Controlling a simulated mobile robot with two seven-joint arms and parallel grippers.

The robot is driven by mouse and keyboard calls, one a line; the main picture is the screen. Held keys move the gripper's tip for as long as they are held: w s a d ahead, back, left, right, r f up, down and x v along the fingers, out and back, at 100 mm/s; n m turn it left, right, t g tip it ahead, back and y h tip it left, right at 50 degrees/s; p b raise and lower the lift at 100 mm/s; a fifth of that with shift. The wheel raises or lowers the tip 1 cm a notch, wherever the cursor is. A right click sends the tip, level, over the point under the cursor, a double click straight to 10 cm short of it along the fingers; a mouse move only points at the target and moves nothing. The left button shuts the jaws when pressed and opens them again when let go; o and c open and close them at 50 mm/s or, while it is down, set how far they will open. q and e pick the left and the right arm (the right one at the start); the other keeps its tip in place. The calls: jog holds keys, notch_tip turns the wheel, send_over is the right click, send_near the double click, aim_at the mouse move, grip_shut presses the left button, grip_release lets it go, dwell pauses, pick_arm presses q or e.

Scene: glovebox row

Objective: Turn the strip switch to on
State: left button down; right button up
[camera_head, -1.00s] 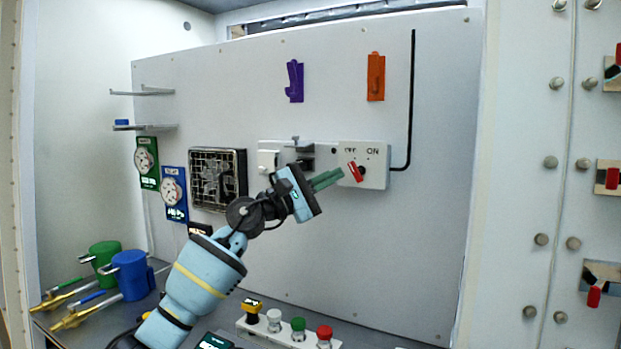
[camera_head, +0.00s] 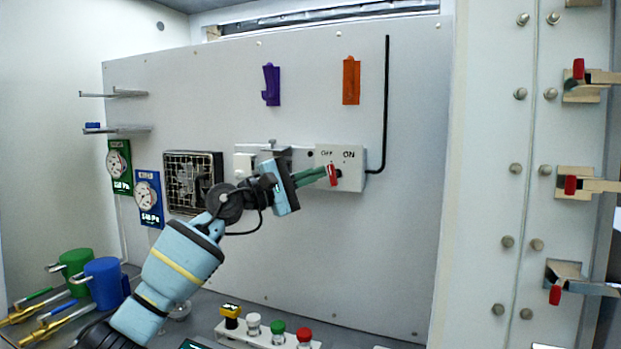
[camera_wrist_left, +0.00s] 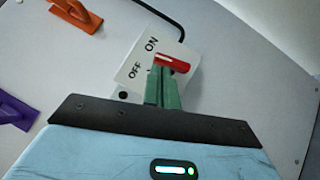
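The strip switch is a white box (camera_head: 355,180) on the back panel, with OFF printed left and ON right along its top. Its red lever (camera_head: 333,175) stands nearly upright, between the two labels' sides but closer to OFF. My left gripper (camera_head: 323,173) has its green fingers close together, tips against the lever's left side. In the left wrist view the fingertips (camera_wrist_left: 163,72) meet the red lever (camera_wrist_left: 176,63), with no clear gap between the fingers. They appear to press beside the lever, not grip around it. The pivot is partly hidden. My right gripper is out of view.
A black conduit (camera_head: 386,110) runs up from the box. Purple (camera_head: 271,85) and orange (camera_head: 351,80) hooks are above. A fan grille (camera_head: 192,182), gauges and valves are left. A button strip (camera_head: 265,335) lies below. Panel right of the box is clear.

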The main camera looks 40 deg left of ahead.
pick_arm(q)
jog(key=shift+d+r+m+g, duration=0.25)
jog(key=shift+m+g, duration=0.05)
jog(key=shift+m, duration=0.2)
jog(key=shift+w+d+r, duration=0.1)
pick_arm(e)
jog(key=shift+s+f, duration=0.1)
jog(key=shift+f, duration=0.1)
pick_arm(q)
jog(key=shift+d+r, duration=0.1)
jog(key=shift+r, duration=0.1)
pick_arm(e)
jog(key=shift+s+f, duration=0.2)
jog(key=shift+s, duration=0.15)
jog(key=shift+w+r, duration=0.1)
